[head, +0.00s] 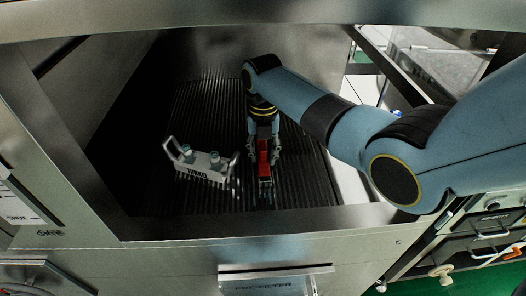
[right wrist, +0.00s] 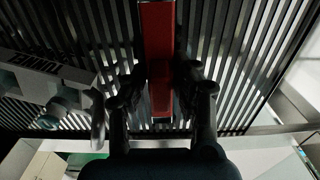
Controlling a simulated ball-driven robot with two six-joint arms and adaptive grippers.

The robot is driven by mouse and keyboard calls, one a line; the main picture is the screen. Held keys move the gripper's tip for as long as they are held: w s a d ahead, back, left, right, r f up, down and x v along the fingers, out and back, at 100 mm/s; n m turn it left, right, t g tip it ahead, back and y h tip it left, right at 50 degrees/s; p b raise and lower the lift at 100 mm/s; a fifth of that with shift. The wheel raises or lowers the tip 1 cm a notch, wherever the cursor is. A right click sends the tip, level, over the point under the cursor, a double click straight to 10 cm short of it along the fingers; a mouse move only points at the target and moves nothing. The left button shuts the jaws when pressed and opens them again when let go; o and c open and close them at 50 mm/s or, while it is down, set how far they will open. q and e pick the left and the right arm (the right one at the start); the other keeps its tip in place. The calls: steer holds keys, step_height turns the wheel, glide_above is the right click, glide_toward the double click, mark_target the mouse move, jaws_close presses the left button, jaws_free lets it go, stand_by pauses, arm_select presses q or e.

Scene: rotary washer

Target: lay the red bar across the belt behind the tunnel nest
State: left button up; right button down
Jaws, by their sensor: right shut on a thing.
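The red bar (head: 263,158) is between the fingers of my right gripper (head: 264,146) inside the metal machine. In the right wrist view the bar (right wrist: 158,60) runs lengthwise away from my gripper (right wrist: 160,92), one finger on each side. The gripper is shut on it. The ribbed dark belt (head: 205,110) lies below; I cannot tell whether the bar touches it. A pale grey nest with two raised handles (head: 204,170) stands on the belt left of the bar, apart from it. It shows partly in the right wrist view (right wrist: 35,82). My left gripper is not in view.
Metal walls enclose the belt, with a front sill (head: 270,223) at the near edge. A drawer-like metal part (head: 275,270) juts out below. The belt is bare behind the nest. My right arm reaches in from the right.

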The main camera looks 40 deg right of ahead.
mark_target(263, 146)
steer(key=c, duration=1)
jaws_free()
steer(key=shift+f, duration=0.1)
steer(key=shift+c, duration=0.2)
step_height(263, 146, up, 12)
steer(key=shift+r, duration=0.15)
